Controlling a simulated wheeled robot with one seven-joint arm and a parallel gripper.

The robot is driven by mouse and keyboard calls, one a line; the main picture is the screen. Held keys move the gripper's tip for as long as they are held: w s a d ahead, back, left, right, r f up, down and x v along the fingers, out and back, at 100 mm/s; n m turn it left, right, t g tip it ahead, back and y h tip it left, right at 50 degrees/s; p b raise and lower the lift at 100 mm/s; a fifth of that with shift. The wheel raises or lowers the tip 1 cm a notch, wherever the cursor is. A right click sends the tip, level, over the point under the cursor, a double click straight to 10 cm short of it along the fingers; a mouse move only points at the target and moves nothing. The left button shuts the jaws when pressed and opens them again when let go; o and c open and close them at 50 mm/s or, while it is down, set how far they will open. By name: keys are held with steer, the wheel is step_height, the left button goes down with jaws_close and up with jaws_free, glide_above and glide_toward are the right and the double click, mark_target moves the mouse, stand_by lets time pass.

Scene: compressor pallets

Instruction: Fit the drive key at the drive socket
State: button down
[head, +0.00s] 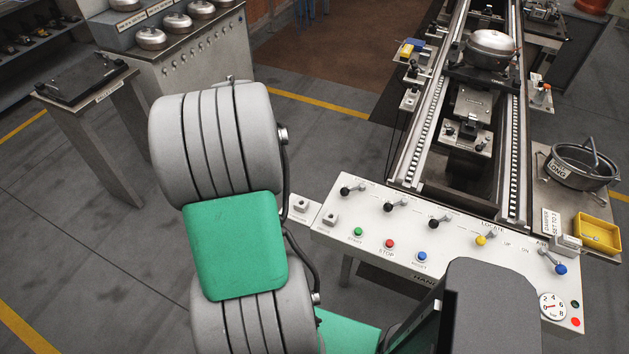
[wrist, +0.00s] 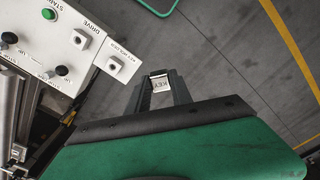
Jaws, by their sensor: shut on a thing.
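In the wrist view my gripper (wrist: 162,80) is shut on the drive key (wrist: 160,86), a small pale block marked "KEY". The drive socket (wrist: 80,40), a dark square hole in a pale raised block beside the word "DRIVE", lies on the panel to the upper left, apart from the key. The socket also shows in the head view (head: 331,219) at the panel's left end. The key holder (wrist: 115,66) sits on a small side plate between the socket and my gripper; no key shows in it. My arm hides the gripper and key in the head view.
The control panel (head: 400,240) carries levers, a green start button (head: 358,231), a red stop button (head: 390,243) and a dial (head: 552,305). A conveyor (head: 470,110) with a silver compressor (head: 490,48) runs behind it. Open grey floor lies left of the panel.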

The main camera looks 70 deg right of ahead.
steer(key=s+d+f+m+p, duration=0.1)
steer(key=s+d+m, duration=0.1)
steer(key=s, duration=0.7)
steer(key=s+d+f+m+p, duration=0.1)
steer(key=s+d, duration=0.3)
steer(key=s, duration=0.6)
steer(key=shift+d+f+m, duration=0.2)
steer(key=shift+d+m, duration=0.2)
steer(key=shift+m, duration=0.3)
steer(key=shift+a+f+b, duration=0.1)
steer(key=shift+f+b, duration=1.9)
steer(key=shift+f, duration=0.9)
steer(key=shift+f+b, duration=1.25)
steer(key=shift+f, duration=0.45)
steer(key=c, duration=1.1)
jaws_free()
steer(key=shift+o, duration=0.2)
steer(key=shift+r, duration=0.15)
